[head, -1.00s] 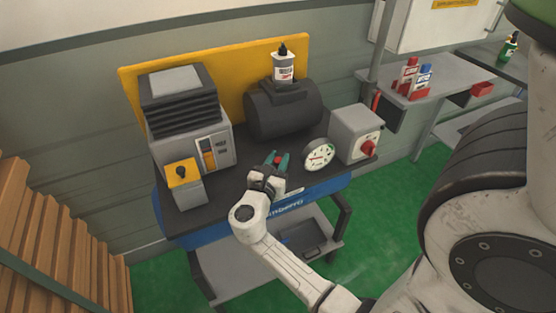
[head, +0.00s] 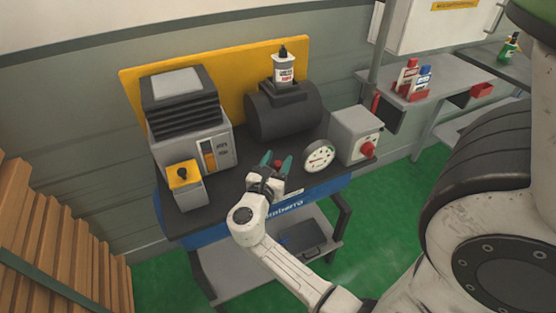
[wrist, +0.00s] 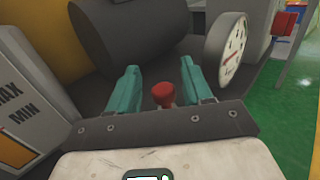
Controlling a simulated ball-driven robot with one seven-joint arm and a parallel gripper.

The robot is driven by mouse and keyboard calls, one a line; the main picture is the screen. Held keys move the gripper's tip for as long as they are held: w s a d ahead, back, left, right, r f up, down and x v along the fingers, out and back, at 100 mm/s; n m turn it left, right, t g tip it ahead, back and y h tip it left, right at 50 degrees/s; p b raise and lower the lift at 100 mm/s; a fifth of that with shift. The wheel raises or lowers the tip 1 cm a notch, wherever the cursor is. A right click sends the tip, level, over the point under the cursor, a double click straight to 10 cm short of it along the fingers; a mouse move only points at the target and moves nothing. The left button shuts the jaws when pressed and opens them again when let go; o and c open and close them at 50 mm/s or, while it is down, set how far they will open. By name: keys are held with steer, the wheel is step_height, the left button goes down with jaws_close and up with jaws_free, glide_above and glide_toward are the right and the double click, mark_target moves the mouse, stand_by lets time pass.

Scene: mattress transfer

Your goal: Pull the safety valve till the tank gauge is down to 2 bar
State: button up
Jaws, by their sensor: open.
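The safety valve's red knob (wrist: 163,94) shows between the green fingers in the wrist view, with a gap on each side. In the head view only a bit of the red knob (head: 278,162) shows between the fingertips. My gripper (head: 276,161) is open at the bench's front, fingers pointing at the tank; in the wrist view its fingers (wrist: 160,80) stand wide apart. The dark tank (head: 284,110) lies behind. The round white gauge (head: 319,156) stands right of the gripper, and also shows edge-on in the wrist view (wrist: 231,50). Its reading is too small to tell.
A grey box with a red knob (head: 356,134) stands right of the gauge. A compressor unit (head: 188,118) and a small yellow-topped box (head: 185,184) stand to the left. A bottle (head: 284,70) stands over the tank. A yellow board (head: 214,62) backs the bench.

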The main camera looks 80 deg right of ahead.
steer(key=a+b, duration=0.1)
steer(key=a, duration=0.9)
steer(key=shift+w, duration=0.4)
steer(key=s+a+f+m+t+y, duration=0.1)
steer(key=s+a+f+m+y, duration=0.5)
steer(key=m, duration=0.8)
step_height(320, 180, down, 6)
steer(key=a+y, duration=0.3)
steer(key=y, duration=0.3)
steer(key=shift+r+y, duration=0.25)
steer(key=shift+y, duration=0.05)
steer(key=shift+o, duration=0.4)
steer(key=s+a+m+t+y, duration=0.1)
steer(key=a+m+y, duration=0.2)
steer(key=a+y, duration=0.2)
steer(key=a, duration=0.3)
steer(key=shift+a+f+m, duration=0.15)
steer(key=shift+a+m, duration=0.15)
